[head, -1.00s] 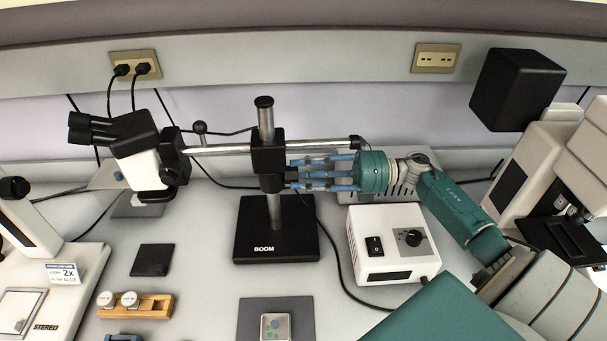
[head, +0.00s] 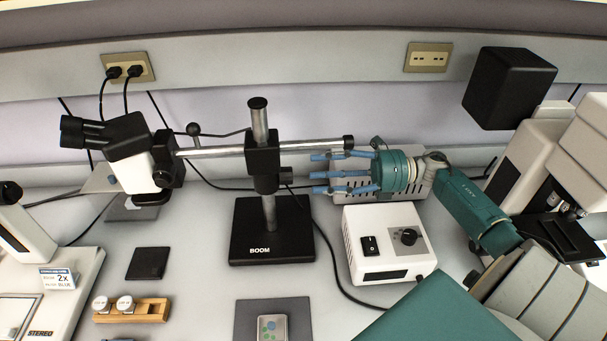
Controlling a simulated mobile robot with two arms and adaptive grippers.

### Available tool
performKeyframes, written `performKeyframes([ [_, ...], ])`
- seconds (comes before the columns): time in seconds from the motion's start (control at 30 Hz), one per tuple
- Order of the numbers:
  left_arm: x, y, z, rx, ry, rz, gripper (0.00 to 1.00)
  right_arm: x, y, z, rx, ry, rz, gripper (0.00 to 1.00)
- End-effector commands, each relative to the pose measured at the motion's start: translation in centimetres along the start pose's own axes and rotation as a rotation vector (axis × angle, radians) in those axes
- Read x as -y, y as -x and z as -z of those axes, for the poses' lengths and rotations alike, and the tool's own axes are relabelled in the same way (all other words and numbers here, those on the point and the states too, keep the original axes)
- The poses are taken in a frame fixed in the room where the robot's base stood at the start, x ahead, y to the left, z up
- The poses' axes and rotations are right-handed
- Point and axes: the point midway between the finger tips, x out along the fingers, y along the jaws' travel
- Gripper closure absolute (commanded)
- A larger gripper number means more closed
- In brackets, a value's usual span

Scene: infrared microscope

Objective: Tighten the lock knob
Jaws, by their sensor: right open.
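A boom stand (head: 268,215) with a black base marked BOOM stands in the middle of the bench. A black clamp block (head: 263,153) on its post holds the horizontal boom (head: 220,151). A small black knob (head: 287,174) sticks out to the right below this block; it looks like the lock knob. My right gripper (head: 315,174), with blue fingers, is open and empty. Its fingertips point left toward the knob, with a small gap between. The knob is in plain sight. My left gripper is not in view.
A white control box (head: 384,259) sits below my right gripper, and a grey slotted unit (head: 420,187) behind it. A stereo microscope head (head: 130,145) hangs on the boom's left end. A black cable (head: 335,270) runs between the stand and the box.

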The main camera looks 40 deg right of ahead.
Motion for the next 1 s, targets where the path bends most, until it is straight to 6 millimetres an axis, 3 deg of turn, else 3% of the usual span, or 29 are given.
performKeyframes([
  [0.1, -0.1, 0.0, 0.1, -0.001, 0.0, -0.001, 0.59, 0.1, 2.7, 0.0, 0.0, -0.002, 0.004, 0.49],
  [0.33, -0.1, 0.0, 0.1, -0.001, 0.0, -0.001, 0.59, 0.1, 5.7, 0.0, 0.0, 0.0, 0.002, 0.49],
  [1.0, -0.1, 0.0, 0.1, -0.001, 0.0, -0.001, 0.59, 0.0, 6.3, 0.0, 0.0, 0.0, 0.0, 0.49],
])
